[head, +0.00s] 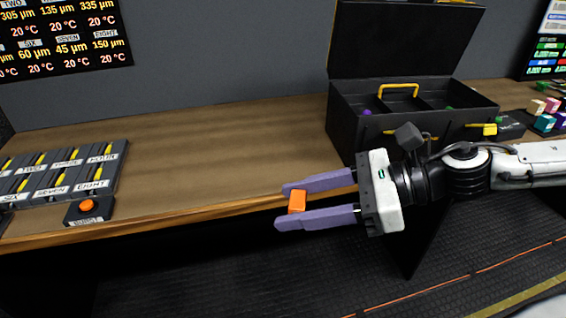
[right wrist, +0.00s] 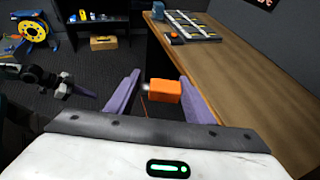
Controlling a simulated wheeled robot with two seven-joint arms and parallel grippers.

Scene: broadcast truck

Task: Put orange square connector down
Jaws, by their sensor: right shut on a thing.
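The orange square connector (head: 297,202) is a small orange block between the purple fingers of my right gripper (head: 284,205). My right gripper is shut on it and holds it near the front edge of the wooden bench (head: 215,135). The connector also shows in the right wrist view (right wrist: 164,91), against the right-hand finger. My left gripper is not in the head view. In the right wrist view, what looks like my left gripper (right wrist: 82,92) shows at the left, too small to tell its jaws.
An open black case (head: 355,118) with a yellow handle stands on the bench at the right. A labelled rack (head: 65,175) and an orange-button box (head: 88,209) sit at the left. The middle bench is clear. Small coloured blocks (head: 552,105) lie at the far right.

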